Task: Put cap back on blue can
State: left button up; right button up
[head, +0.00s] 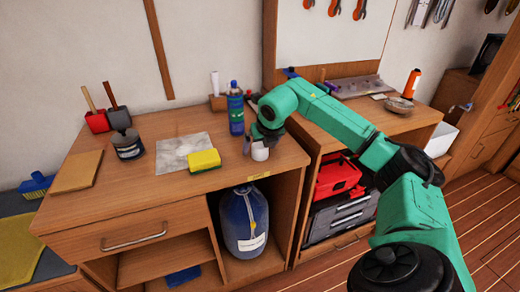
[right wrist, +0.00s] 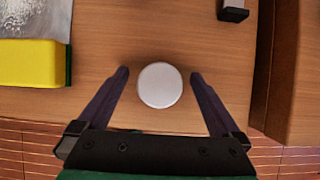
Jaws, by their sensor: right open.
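A slim blue can (head: 236,112) stands upright on the wooden bench top, near its back right. A white round cap (head: 260,151) sits on the bench near the front right edge, and in the right wrist view the cap (right wrist: 160,85) shows as a plain white disc. My right gripper (head: 257,143) is at the cap. In the right wrist view, the right gripper (right wrist: 160,75) is open, with one finger on each side of the cap and gaps between. My left gripper is not in view.
A yellow sponge (head: 204,160) lies left of the cap, beside a grey sheet (head: 178,150). A big blue bottle (head: 243,222) stands on the shelf below. A second bench (head: 415,118) stands at right.

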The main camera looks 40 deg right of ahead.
aim_at(260, 145)
jog(key=c, duration=1.4)
jog(key=shift+r, duration=0.1)
notch_tip(260, 145, up, 20)
jog(key=p, duration=0.3)
jog(key=shift+p, duration=0.4)
